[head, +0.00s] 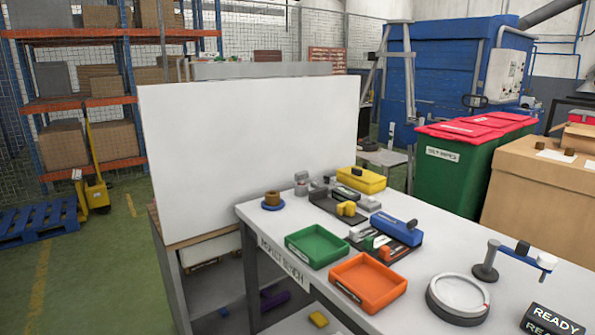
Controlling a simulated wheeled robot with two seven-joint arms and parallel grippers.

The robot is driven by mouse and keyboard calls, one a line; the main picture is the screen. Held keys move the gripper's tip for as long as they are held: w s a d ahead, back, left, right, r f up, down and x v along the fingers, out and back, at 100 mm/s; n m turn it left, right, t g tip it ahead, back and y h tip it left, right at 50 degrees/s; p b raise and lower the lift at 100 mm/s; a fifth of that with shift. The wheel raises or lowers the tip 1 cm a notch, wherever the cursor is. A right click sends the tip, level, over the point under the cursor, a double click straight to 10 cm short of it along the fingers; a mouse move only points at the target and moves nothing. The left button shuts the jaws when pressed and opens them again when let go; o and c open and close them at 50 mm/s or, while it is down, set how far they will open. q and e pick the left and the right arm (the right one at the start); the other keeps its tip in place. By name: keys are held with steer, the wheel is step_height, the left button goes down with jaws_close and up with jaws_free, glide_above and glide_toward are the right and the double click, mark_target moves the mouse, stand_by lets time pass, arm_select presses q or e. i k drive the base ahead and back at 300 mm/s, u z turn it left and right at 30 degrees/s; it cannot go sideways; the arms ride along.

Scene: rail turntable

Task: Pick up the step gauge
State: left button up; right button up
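An inspection bench (455,240) stands at the lower right. I cannot tell for sure which object on it is the step gauge. A small yellow block with an uneven top (346,208) sits on a dark grey plate (326,204) near the back. A blue block (397,228) lies by a dark tray (372,247) with small green and red pieces. Neither of my grippers is in view.
A green tray (317,262) and an orange tray (390,304) are at the front left edge. A round turntable (457,312), a jointed stand (485,272) and a READY sign (551,325) are at the right. A white panel (250,145) rises behind left. Bins (452,178) stand beyond.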

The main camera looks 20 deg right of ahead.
mark_target(300, 177)
steer(key=u, duration=0.05)
steer(key=i, duration=1.55)
steer(key=z, duration=0.05)
